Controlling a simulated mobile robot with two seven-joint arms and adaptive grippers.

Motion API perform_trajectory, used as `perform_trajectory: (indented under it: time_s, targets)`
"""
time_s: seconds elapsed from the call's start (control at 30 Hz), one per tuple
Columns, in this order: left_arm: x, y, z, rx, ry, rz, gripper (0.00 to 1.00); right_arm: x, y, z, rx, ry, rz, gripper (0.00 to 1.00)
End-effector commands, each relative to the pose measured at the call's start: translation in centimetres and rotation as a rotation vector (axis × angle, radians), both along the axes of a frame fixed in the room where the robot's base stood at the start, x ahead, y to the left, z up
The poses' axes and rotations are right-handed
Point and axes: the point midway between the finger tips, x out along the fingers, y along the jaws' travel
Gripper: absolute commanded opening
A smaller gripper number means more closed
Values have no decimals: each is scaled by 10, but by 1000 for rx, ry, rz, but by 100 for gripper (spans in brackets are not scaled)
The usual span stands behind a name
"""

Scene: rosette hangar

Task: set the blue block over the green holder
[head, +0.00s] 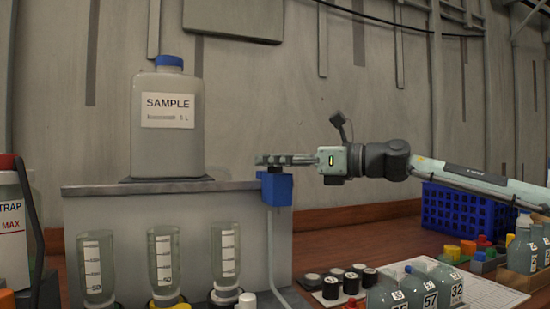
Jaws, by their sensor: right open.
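Small coloured blocks lie in a group on the wooden bench at the right, in front of a blue crate. A small blue block (478,257) appears among them, with green pieces (489,253) beside it; they are too small to tell which is the green holder. A larger blue block-shaped part (277,190) sits at the right top corner of the grey cabinet, with a pale tube running down from it. My right gripper (268,160) is open, its fingers pointing left just above that larger blue part; I see nothing held. My left gripper is not in view.
A SAMPLE container (168,120) stands on the grey cabinet (100,190), with several bottles inverted in front. Black-topped vials (331,287), numbered bottles (445,283) and a white sheet (490,294) occupy the front right. The blue crate (460,208) stands behind.

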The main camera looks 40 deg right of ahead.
Motion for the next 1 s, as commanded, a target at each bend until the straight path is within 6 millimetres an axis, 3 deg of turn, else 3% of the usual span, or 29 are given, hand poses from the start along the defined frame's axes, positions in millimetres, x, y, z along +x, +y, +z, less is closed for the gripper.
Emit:
perform_trajectory:
  time_s: [0.13,0.5,1.0]
  targets:
    - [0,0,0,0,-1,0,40,0,0,0,0,0,0,46]
    - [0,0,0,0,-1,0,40,0,0,0,0,0,0,0]
    - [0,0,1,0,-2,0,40,0,0,0,0,0,0,0]
